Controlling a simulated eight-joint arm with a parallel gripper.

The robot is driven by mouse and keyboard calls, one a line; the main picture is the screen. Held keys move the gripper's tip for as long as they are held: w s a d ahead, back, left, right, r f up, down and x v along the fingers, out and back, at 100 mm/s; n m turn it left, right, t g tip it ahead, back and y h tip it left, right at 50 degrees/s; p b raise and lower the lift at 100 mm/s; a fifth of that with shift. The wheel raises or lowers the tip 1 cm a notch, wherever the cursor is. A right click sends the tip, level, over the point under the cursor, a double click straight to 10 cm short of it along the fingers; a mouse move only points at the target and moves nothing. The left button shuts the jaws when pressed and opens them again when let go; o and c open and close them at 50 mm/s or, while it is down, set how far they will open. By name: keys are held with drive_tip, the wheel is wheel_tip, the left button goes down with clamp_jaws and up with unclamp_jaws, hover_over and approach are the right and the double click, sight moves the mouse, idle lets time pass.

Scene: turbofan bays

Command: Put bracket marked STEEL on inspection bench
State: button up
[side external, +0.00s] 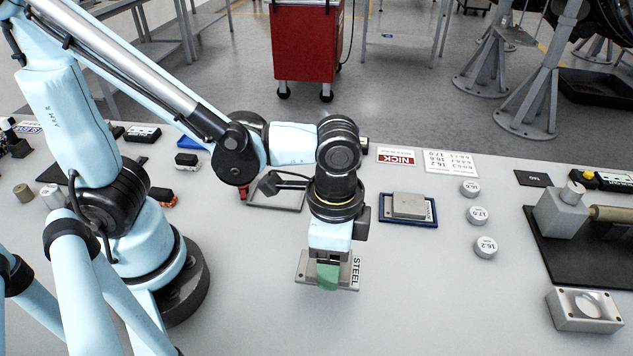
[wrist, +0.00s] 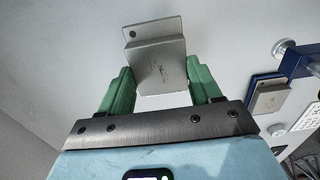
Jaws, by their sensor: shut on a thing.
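The grey metal bracket marked STEEL (side external: 348,281) is at the front middle of the side view, with a white STEEL label along its right edge. My gripper (side external: 328,275) points down over it, with a green finger against it. In the wrist view the bracket (wrist: 160,62) sits between the two green fingers of my gripper (wrist: 160,88), which is shut on its block part. The flat plate sticks out beyond the fingers. The bracket is at or just above the light grey bench top (side external: 430,310); I cannot tell whether it touches. No marking labels this top as the inspection bench.
A blue-edged tray (side external: 433,221) with a grey block stands to the right. Several round weights (side external: 477,215) lie beyond it. A dark mat with a fixture (side external: 562,212) and a grey block with a round recess (side external: 585,310) are at far right.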

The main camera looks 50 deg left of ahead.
drive_tip(key=shift+w+a+f, duration=0.1)
drive_tip(key=shift+w+f, duration=0.05)
drive_tip(key=shift+f, duration=1.95)
drive_tip(key=shift+f, duration=0.15)
drive_tip(key=o, duration=1.4)
drive_tip(key=shift+o, duration=0.2)
drive_tip(key=shift+r, duration=6.2)
drive_tip(key=shift+f, duration=0.15)
drive_tip(key=shift+f, duration=6)
